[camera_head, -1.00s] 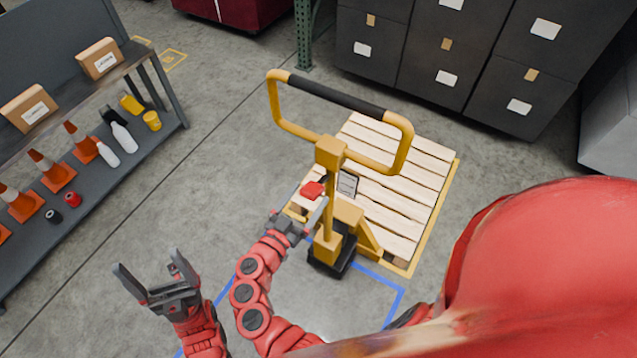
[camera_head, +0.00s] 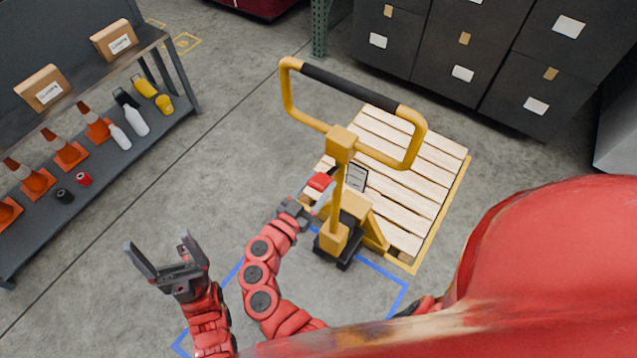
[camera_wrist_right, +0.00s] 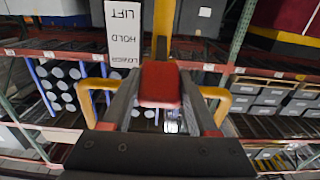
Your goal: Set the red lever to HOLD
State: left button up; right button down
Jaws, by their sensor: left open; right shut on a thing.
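The yellow pallet jack (camera_head: 340,150) stands upright with its black-gripped loop handle on top. Its red lever (camera_head: 320,181) sticks out left of the column. My right gripper (camera_head: 309,203) is at the lever; in the right wrist view the red lever (camera_wrist_right: 160,83) sits between its two fingers, which are shut on it. A white plate (camera_wrist_right: 123,35) there reads LIFT, HOLD, LOWER, with LOWER nearest the lever in the picture. I cannot tell which mark the lever is at. My left gripper (camera_head: 166,258) is open and empty, left of the jack.
A wooden pallet (camera_head: 425,175) lies behind the jack. A grey shelf (camera_head: 150,150) with cones, bottles and boxes stands at left. Blue floor lines (camera_head: 385,275) run in front of the jack; the floor between shelf and jack is clear.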

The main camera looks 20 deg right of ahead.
jog(key=f+t+h+b, duration=0.1)
jog(key=h+b, duration=0.1)
jog(key=b, duration=0.1)
jog(key=f+t+h+b, duration=0.2)
jog(key=b, duration=0.2)
jog(key=shift+s+a+f, duration=0.15)
jog(key=shift+a+f, duration=0.05)
jog(key=shift+f, duration=0.05)
jog(key=shift+c, duration=0.8)
grip_release()
